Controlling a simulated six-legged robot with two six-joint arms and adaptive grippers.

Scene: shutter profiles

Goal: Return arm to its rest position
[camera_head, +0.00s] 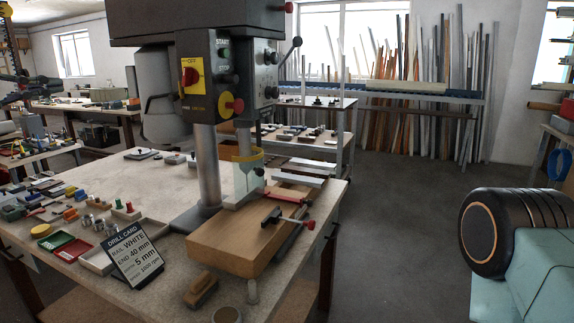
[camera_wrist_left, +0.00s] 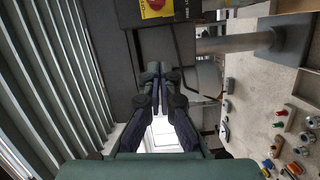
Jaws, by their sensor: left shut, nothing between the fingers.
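My left gripper (camera_wrist_left: 158,70) shows in the middle of the left wrist view, with its dark fingers together and nothing between them. The fingers touch nothing that I can make out. A teal part with a black ringed joint at the lower right of the head view looks like my own arm. My right gripper does not show.
The drill press (camera_head: 207,85) stands on a workbench (camera_head: 105,200) crowded with small parts. A wooden block (camera_head: 215,240) lies under its spindle. A drill card (camera_head: 133,257) leans at the bench front. Profiles (camera_head: 430,95) lean on the back wall. The floor (camera_head: 400,220) at right is clear.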

